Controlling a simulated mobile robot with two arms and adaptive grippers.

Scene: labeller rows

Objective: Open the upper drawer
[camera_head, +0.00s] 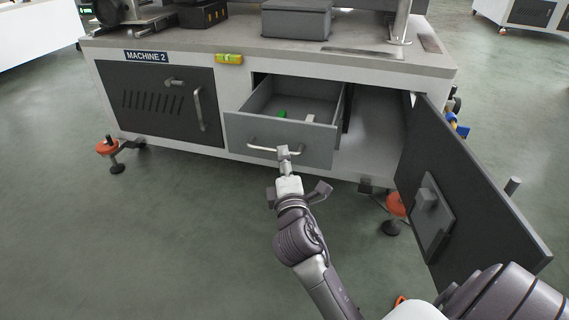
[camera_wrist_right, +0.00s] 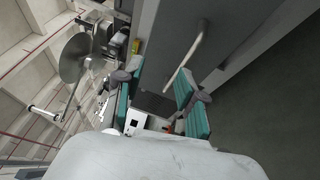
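The upper drawer (camera_head: 265,139) is grey and stands well pulled out of the machine bench. Small green and white items lie inside it. Its silver bar handle (camera_head: 262,148) runs across the front. My right gripper (camera_head: 284,153) is at the right part of this handle. In the right wrist view, the finger pads (camera_wrist_right: 160,104) are teal and apart, with a gap between them. A silver bar handle (camera_wrist_right: 188,55) reaches down towards that gap there. I cannot tell whether the pads touch it. My left gripper is in neither view.
A dark cabinet door (camera_head: 470,185) hangs open on the right, close to my right arm. A closed vented door (camera_head: 160,104) with a handle is left of the drawer. Orange-capped feet (camera_head: 107,146) support the bench. The floor in front is clear.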

